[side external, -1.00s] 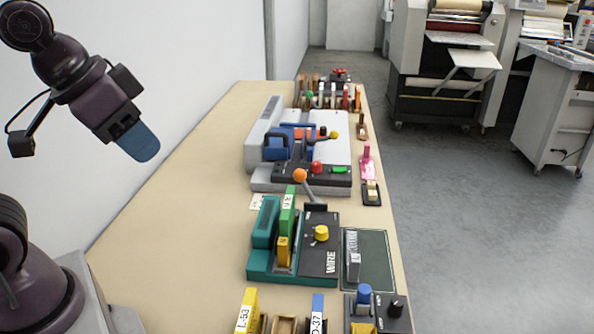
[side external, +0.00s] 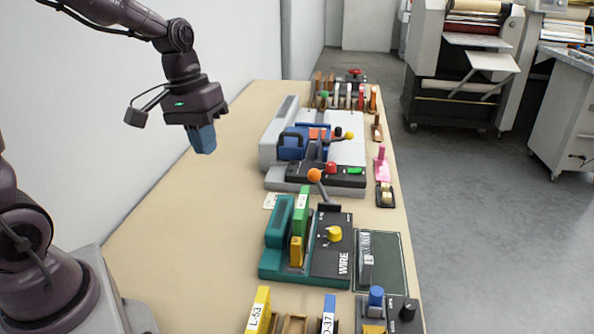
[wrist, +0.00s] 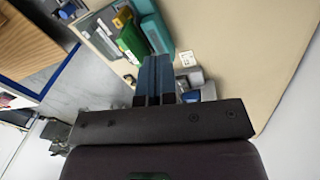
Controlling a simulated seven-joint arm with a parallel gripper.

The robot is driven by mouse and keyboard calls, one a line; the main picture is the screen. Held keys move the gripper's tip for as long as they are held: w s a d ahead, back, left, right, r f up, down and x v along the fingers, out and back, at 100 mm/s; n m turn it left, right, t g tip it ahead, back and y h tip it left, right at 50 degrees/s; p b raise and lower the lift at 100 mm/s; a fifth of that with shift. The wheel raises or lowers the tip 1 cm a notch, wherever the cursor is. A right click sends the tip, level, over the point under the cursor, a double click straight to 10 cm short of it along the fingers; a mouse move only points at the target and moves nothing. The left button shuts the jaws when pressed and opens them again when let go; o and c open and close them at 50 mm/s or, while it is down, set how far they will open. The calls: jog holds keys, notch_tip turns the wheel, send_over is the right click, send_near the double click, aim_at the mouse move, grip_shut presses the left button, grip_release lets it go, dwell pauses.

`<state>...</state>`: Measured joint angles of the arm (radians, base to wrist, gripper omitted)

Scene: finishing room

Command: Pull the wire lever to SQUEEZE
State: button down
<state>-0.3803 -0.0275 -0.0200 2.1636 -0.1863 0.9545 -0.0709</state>
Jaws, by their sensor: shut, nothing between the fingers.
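The wire lever (side external: 315,175) has an orange ball on a thin grey rod. It leans up and to the left from the back of a black panel marked WIRE (side external: 341,262). The panel is on the right side of a teal machine (side external: 277,225) with a green upright block (side external: 302,210). I cannot read a SQUEEZE mark. My gripper (side external: 204,148) has blue fingers, shut and empty, pointing down. It is above the table, left of the lever and well apart from it. In the wrist view the shut fingers (wrist: 155,75) hide part of the scene; the lever's ball is not clear there.
A yellow knob (side external: 333,234) sits on the panel below the lever. A grey machine with a blue clamp (side external: 292,145) stands just behind. Labelled yellow (side external: 258,310) and blue (side external: 329,315) blocks are in front. The table's left side (side external: 190,220) is clear.

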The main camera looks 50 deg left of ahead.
jog(key=w+a+f+n+t+h, duration=0.3)
jog(key=w+a+f+n+h, duration=0.4)
jog(key=w+a+f+n, duration=0.75)
jog(key=w+a+n+t, duration=0.2)
jog(key=w+n+h, duration=0.1)
jog(key=n, duration=0.1)
jog(key=shift+a+r+t, duration=0.3)
jog(key=shift+a+t, duration=0.1)
jog(key=d+r+x, duration=0.1)
jog(key=r+x, duration=0.1)
jog(key=x, duration=1)
jog(key=shift+w+d, duration=0.5)
jog(key=shift+r, duration=0.1)
